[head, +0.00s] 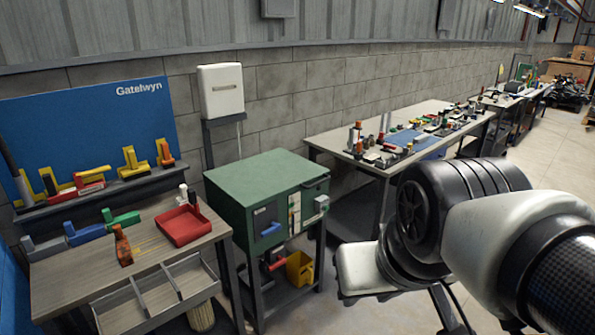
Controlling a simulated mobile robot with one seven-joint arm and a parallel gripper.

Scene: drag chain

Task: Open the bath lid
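A green box-shaped unit (268,180) stands on a dark stand left of the picture's middle. Its flat green top lies level and closed, and it looks like the bath lid, though no label confirms this. Its front carries a blue handle, a pale panel and a small grey box at the right corner. A red handle shows below the front. My arm enters from the right, well to the right of the green unit and apart from it in the picture. No gripper fingers can be made out.
A wooden bench (75,270) with a red tray (183,225) and coloured tools stands left of the unit. A white box (220,91) is on a post behind. A long cluttered bench (335,139) runs along the wall.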

